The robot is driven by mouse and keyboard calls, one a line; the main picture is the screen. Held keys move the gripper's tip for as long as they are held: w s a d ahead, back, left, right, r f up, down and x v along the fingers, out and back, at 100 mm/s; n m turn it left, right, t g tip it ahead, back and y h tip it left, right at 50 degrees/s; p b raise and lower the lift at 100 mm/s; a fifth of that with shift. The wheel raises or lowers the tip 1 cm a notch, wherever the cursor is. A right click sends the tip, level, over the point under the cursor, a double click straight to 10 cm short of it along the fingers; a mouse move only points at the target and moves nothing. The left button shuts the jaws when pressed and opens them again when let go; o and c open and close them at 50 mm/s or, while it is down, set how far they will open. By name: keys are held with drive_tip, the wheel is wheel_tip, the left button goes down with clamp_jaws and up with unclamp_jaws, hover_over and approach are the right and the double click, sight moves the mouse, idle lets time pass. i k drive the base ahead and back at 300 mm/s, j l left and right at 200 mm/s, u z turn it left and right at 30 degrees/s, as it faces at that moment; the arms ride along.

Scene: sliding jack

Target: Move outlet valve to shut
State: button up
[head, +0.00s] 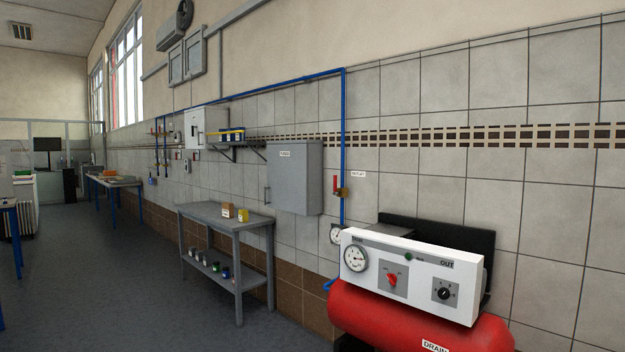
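The outlet valve (341,192) sits on the blue vertical pipe (343,130) on the tiled wall, right of the grey cabinet. It has a brass-coloured body and a red lever that appears upright, along the pipe. A small white label (358,174), seemingly reading OUTLET, is on the wall to its right. The valve is small in this view. My gripper is not in view, so its state is hidden.
A red compressor tank (400,325) with a white control panel (415,262) stands below and right of the valve. A grey two-level table (225,213) stands left. Open floor (110,270) lies further left.

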sight(335, 177)
drive_tip(key=i+j+u, duration=0.15)
drive_tip(key=i+u, duration=0.65)
drive_tip(key=i+l+u, duration=0.2)
drive_tip(key=i+u, duration=0.2)
drive_tip(key=i+j+z, duration=0.1)
drive_tip(key=i, duration=0.7)
drive_tip(key=i+j+z, duration=0.1)
drive_tip(key=i, duration=0.7)
